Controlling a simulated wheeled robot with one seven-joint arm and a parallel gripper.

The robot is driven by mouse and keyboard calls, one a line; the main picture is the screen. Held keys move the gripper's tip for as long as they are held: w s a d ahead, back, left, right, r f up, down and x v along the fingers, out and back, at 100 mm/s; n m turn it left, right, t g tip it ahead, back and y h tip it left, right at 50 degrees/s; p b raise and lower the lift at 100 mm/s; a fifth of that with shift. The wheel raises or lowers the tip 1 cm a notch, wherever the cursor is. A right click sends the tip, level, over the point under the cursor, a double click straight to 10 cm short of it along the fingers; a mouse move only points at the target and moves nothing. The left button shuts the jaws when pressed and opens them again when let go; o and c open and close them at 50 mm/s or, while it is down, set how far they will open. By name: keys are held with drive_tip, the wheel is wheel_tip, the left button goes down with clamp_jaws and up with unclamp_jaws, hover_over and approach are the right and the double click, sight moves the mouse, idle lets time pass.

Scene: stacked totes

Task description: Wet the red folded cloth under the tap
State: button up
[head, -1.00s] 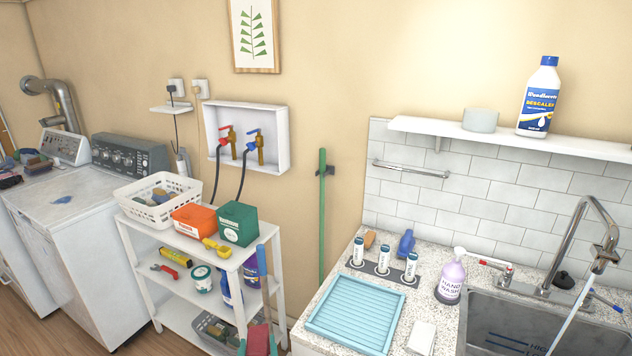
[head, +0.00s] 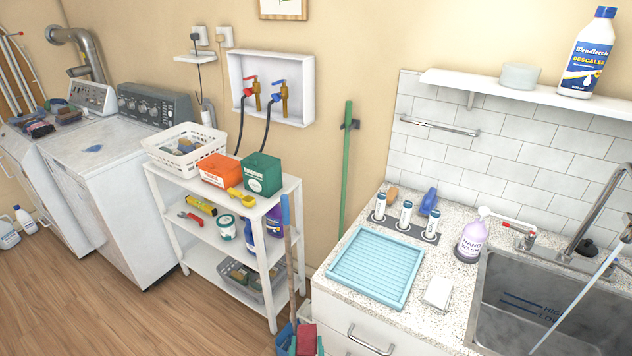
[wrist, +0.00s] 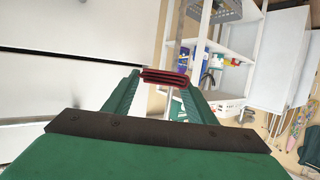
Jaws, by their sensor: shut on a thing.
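The red folded cloth (wrist: 165,77) is between the fingertips of my gripper (wrist: 163,80) in the wrist view. My gripper's green fingers are shut on it. A thin stream of water (head: 578,312) runs down into the sink. In the wrist view no tap or water shows near the cloth.
A blue tray (head: 376,265), a hand wash bottle (head: 471,240) and a white block (head: 438,292) sit on the counter left of the sink. A white shelf cart (head: 160,215) stands further left. Wooden floor is clear at lower left.

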drive_tip(key=s+d+f, duration=0.1)
drive_tip(key=f, duration=0.1)
drive_tip(key=shift+s+d+f, duration=0.3)
drive_tip(key=shift+s+d, duration=0.05)
drive_tip(key=shift+d, duration=0.05)
drive_tip(key=s+f, duration=0.2)
drive_tip(key=f, duration=0.1)
drive_tip(key=s+f, duration=0.2)
drive_tip(key=shift+s+d+f, duration=0.1)
drive_tip(key=shift+s+f, duration=0.3)
